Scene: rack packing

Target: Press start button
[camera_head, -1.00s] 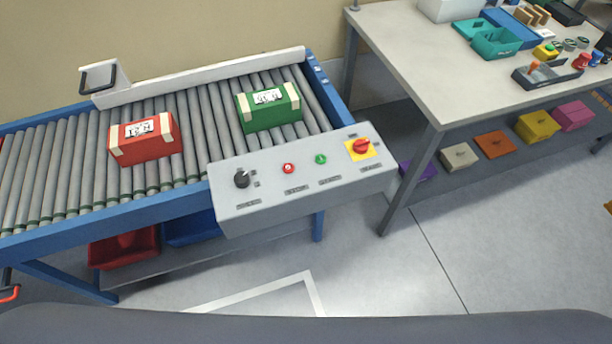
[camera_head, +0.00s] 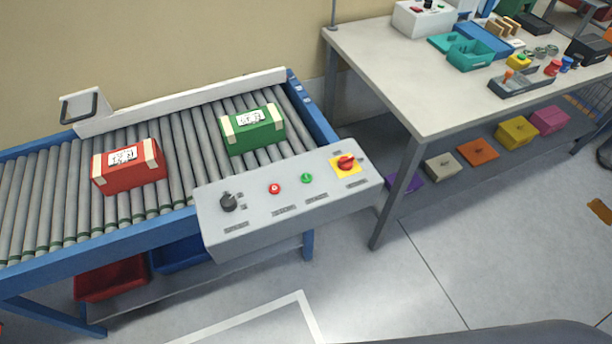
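A grey control panel (camera_head: 262,226) is fixed to the front edge of the roller conveyor (camera_head: 75,211). On its sloped face are a black knob (camera_head: 228,202), a red button (camera_head: 274,188), a green button (camera_head: 307,178) and a red rotary switch on a yellow plate (camera_head: 346,163). Labels sit below the controls but are too small to read. A red box (camera_head: 129,167) and a green box (camera_head: 253,130) lie on the rollers behind the panel. Neither of my grippers shows in the head view, and nothing touches the panel.
A worktable (camera_head: 400,85) stands to the right, with teal and blue trays, small parts and a white box on top. Several coloured boxes sit on its lower shelf. A red bin (camera_head: 117,277) and a blue bin (camera_head: 180,254) are under the conveyor. The floor in front is open.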

